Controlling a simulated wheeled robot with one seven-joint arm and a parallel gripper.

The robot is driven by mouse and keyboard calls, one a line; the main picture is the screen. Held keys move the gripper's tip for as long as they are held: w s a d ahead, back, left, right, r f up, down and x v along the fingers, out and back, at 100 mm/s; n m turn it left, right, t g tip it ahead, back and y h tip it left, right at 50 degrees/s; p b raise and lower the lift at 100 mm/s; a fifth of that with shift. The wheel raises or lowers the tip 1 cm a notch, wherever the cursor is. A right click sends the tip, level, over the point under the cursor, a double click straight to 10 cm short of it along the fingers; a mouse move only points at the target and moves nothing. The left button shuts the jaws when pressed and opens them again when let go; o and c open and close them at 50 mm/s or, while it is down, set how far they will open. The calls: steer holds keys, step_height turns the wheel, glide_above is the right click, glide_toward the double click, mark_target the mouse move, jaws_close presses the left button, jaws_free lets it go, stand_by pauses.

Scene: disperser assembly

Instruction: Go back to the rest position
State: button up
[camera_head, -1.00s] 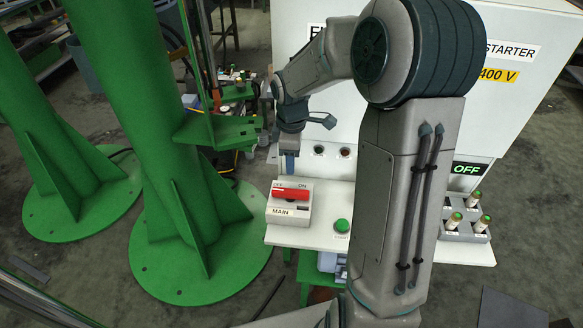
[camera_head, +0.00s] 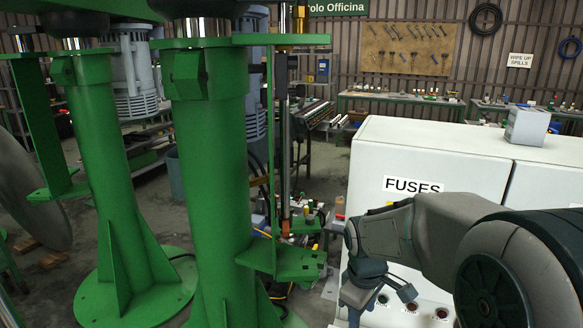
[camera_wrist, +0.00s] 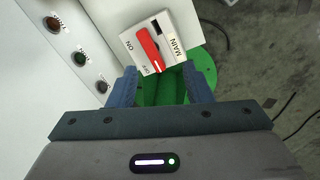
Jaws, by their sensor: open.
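My gripper (camera_wrist: 160,88) is open and empty in the wrist view, with its two blue fingers apart. The main switch (camera_wrist: 180,37) shows just beyond the fingertips, a white box with a red handle (camera_wrist: 149,48) and ON and OFF marks. The fingers look clear of the handle, though the exact gap is hard to judge. In the head view my wrist (camera_head: 366,275) is at the lower middle, in front of the white cabinet (camera_head: 415,150) marked FUSES. The fingertips and the switch are out of that view or hidden.
Green columns with flared bases (camera_head: 213,170) stand left of my arm, with a green bracket (camera_head: 285,263) close to my wrist. Three panel lamps or buttons (camera_wrist: 80,58) are left of the gripper in the wrist view. A grey box (camera_head: 527,126) sits on the cabinet.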

steer(key=s+r+m+t, duration=0.2)
steer(key=s+r+m, duration=0.2)
steer(key=s+m, duration=0.5)
steer(key=s, duration=0.5)
steer(key=shift+a+y, duration=0.2)
steer(key=shift+y, duration=0.2)
steer(key=shift+r, duration=0.1)
